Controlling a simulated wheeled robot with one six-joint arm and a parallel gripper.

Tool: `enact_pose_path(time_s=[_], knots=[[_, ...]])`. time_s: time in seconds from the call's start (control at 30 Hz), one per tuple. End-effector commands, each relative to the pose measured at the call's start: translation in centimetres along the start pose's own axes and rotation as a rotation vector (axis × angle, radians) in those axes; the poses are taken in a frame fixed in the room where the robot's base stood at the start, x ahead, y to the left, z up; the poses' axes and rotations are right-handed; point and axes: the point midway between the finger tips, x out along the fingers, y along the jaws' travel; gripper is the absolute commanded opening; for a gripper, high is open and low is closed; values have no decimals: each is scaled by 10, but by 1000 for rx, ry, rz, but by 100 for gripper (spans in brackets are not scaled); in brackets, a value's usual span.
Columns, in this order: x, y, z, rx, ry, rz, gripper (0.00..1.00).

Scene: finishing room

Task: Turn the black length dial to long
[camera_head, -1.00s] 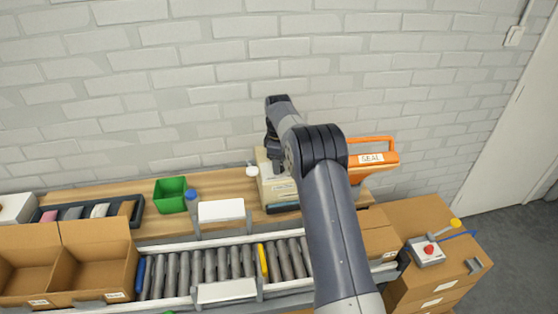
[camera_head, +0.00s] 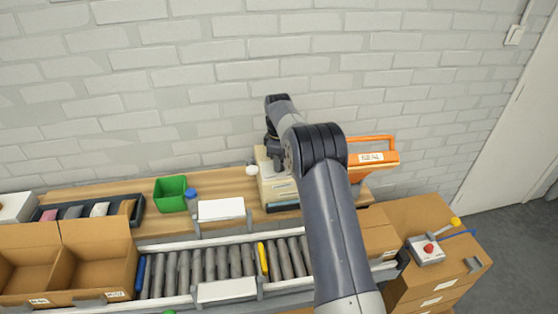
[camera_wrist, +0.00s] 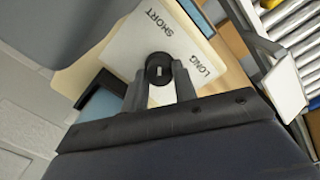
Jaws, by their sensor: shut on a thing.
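The black length dial (camera_wrist: 159,68) is on the cream top face of a machine, with a small pale mark on it. The words SHORT and LONG are printed on the plate (camera_wrist: 139,44) around the dial. My gripper (camera_wrist: 160,80) has one finger on each side of the dial and is shut on it. I cannot tell exactly which word the mark points to. In the head view the cream machine (camera_head: 278,190) stands on the wooden bench, and my arm hides the dial and fingertips.
A green bin (camera_head: 170,194) and a blue-capped item (camera_head: 191,194) are to the left. A roller conveyor (camera_head: 205,267) runs in front. A control box with a red button (camera_head: 427,250) sits on cartons at right.

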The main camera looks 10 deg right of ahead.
Motion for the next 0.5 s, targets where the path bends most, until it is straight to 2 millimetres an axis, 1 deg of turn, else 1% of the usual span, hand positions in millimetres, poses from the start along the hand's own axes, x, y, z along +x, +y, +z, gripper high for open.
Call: enact_pose_path(time_s=[0.27, 0.5], knots=[[-1, 0, 0, 139, -6, 0, 4], [-1, 0, -1, 351, -14, 1, 4]])
